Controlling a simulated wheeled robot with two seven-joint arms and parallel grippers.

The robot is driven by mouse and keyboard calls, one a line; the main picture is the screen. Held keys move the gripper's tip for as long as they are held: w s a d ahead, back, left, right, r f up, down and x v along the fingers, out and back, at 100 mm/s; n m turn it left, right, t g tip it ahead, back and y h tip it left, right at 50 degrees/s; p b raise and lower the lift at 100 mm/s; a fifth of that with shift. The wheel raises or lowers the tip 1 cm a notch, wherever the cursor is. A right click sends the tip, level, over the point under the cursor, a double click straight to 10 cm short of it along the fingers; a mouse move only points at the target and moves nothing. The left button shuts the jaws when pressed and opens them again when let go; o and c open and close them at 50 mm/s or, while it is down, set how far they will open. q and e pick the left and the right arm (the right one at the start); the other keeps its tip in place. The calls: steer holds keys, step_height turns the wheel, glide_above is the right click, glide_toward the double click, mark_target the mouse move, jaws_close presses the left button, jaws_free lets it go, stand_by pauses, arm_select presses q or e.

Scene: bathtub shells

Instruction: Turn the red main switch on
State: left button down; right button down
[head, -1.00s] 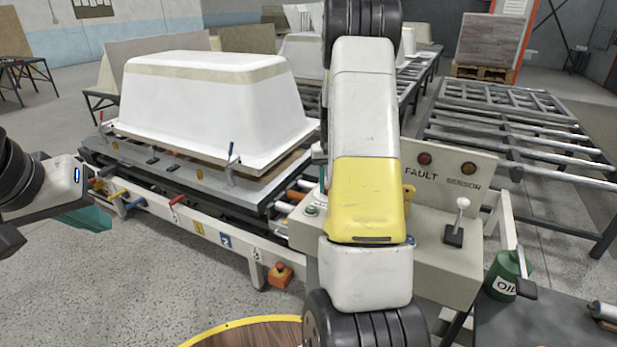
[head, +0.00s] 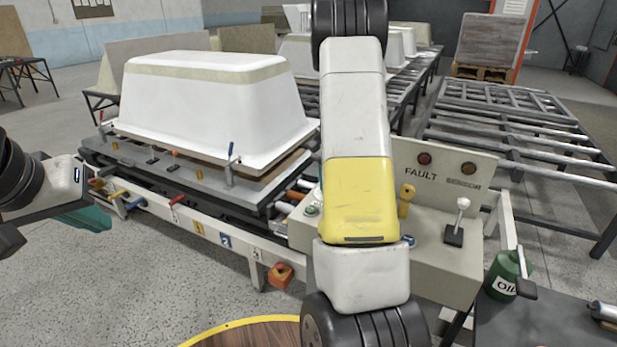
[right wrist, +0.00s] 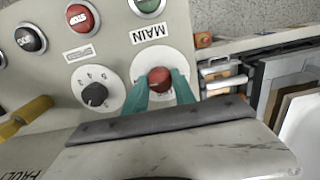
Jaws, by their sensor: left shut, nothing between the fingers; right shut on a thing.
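The red main switch (right wrist: 159,78) is a round red knob on a pale disc, below an upside-down MAIN label (right wrist: 149,32) in the right wrist view. My right gripper (right wrist: 160,88) has its teal fingers on either side of the knob, shut on it. Whether the switch points to on or off I cannot tell. In the head view my right arm hides the switch and the right gripper. My left gripper (head: 88,218) is shut and empty at the left, apart from the panel.
A black numbered dial (right wrist: 95,94), a red button (right wrist: 80,17) and a green button (right wrist: 148,5) sit close to the switch. The control box (head: 460,262) carries a yellow handle (head: 406,200) and a white-knobbed lever (head: 459,220). A white tub shell (head: 205,105) stands behind.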

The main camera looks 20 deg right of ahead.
stand_by(0.3)
steer(key=c, duration=1)
jaws_free()
steer(key=shift+r, duration=3.9)
steer(key=shift+r, duration=0.1)
steer(key=s+a+r+n+t+y, duration=0.1)
steer(key=s+a+r+n+t, duration=0.15)
steer(key=s+a+r, duration=0.4)
steer(key=s+a+r+n+t, duration=0.1)
steer(key=s+a+r+n, duration=0.1)
steer(key=s+a, duration=0.3)
steer(key=s+a+r+n+t, duration=0.1)
steer(key=s+a+r+n, duration=0.1)
steer(key=s+a, duration=0.3)
steer(key=s+a+r+n+t+y, duration=0.1)
steer(key=s+a+r+n, duration=0.2)
steer(key=s, duration=0.6)
steer(key=shift+a+n+t, duration=0.35)
steer(key=shift+a+n, duration=0.2)
steer(key=shift+a, duration=0.8)
